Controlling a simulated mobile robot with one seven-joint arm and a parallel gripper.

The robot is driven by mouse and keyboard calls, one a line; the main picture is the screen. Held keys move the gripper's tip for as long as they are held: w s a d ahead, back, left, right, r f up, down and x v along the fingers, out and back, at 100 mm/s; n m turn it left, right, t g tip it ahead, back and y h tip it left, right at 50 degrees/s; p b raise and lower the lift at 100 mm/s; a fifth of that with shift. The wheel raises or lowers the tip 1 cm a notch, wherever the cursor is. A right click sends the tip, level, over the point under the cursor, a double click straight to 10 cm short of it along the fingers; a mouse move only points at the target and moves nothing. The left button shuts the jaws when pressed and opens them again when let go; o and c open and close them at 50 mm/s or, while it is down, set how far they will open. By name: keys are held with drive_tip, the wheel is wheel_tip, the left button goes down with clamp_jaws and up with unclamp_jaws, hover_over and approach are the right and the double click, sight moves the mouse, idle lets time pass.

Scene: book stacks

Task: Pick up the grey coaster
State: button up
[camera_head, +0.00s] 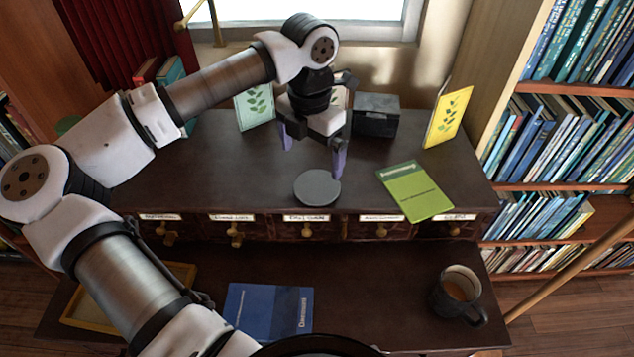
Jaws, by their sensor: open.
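The grey coaster (317,188) is a flat round disc. It lies on the dark upper top of the desk (225,180), near its front edge and above the row of small drawers. My gripper (312,158) is above and just behind the coaster, pointing down, with its two purple-tipped fingers spread apart. Nothing is between the fingers. The right fingertip shows close to the coaster's back right edge; I cannot tell whether it touches. The whole coaster is in view.
A green book (415,191) lies right of the coaster. Behind stand a black box (376,115), a yellow leaf card (448,116) and a pale green card (254,107). On the lower surface are a blue book (268,311), a mug (459,294) and a yellow tray (75,318).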

sight(315, 188)
wheel_tip(315, 188, down, 3)
drive_tip(key=shift+f, duration=0.1)
drive_tip(key=shift+d+f+p, duration=0.2)
drive_tip(key=shift+f+p, duration=0.35)
drive_tip(key=shift+p, duration=0.1)
wheel_tip(315, 188, down, 4)
drive_tip(key=shift+d+f+p, duration=0.1)
drive_tip(key=shift+d+p, duration=0.05)
drive_tip(key=shift+p, duration=0.5)
drive_tip(key=c, duration=0.8)
